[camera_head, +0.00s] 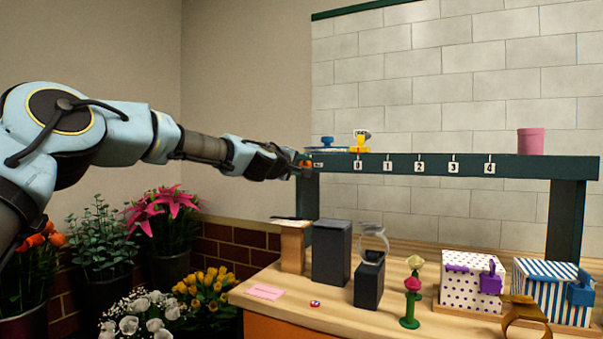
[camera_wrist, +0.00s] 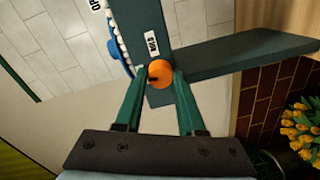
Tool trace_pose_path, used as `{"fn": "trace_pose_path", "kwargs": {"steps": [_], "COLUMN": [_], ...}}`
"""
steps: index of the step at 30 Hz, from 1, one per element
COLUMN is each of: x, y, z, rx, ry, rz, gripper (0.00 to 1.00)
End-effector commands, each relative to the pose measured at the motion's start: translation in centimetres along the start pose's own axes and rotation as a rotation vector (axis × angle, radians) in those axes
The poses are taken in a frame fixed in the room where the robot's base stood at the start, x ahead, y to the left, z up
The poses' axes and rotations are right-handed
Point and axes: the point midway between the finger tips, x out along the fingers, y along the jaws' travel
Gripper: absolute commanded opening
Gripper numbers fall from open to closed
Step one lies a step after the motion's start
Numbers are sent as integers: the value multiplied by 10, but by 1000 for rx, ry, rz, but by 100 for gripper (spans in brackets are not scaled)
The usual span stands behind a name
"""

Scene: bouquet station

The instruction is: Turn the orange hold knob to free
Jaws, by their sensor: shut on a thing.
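The orange hold knob (camera_wrist: 161,74) sits near the left end of the dark green shelf beam (camera_head: 430,166). In the wrist view it is round, with a dark mark on its left part. My gripper (camera_wrist: 158,84) has its two green fingers on either side of the knob and is shut on it. In the head view the knob (camera_head: 306,163) is a small orange patch, partly hidden by my gripper (camera_head: 301,168). A small white label (camera_wrist: 152,44) with dark lettering, too small to read surely, is on the beam beside the knob.
The beam carries numbered labels, a blue piece (camera_head: 327,143), a yellow piece (camera_head: 360,142) and a pink cup (camera_head: 530,141). Below, the wooden table (camera_head: 335,322) holds dark blocks, a flower stand (camera_head: 410,300) and two patterned boxes. Flower buckets stand at the left under my arm.

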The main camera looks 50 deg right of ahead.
Motion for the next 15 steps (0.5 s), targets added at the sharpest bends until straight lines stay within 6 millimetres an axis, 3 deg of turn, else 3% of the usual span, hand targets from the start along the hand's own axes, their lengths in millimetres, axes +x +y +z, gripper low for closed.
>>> {"fn": "trace_pose_path", "kwargs": {"steps": [15], "x": [0], "y": [-2], "z": [-1], "rx": [-205], "ry": [-12], "rz": [1], "gripper": [0]}}
